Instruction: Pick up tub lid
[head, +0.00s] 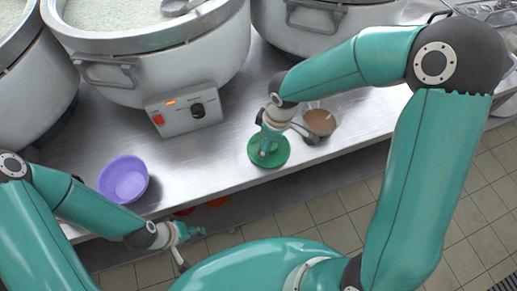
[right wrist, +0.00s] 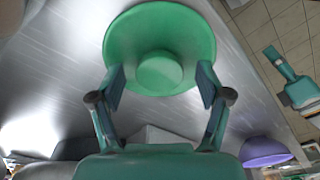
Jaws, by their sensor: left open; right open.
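The tub lid, a round green disc with a raised centre knob, lies on the steel counter near its front edge in the head view (head: 281,157). It also fills the upper middle of the right wrist view (right wrist: 125,38). My right gripper (head: 267,146) is over the lid and hides part of it. In the right wrist view my right gripper (right wrist: 160,86) is open, its fingers apart on either side of the knob; I cannot tell whether they touch the lid. My left gripper (head: 190,234) is open and empty, low in front of the counter.
A purple bowl (head: 123,180) sits at the counter's left front. Large stockpots (head: 160,68) and a control box (head: 188,110) line the back. The counter (head: 205,160) is bare between the purple bowl and lid.

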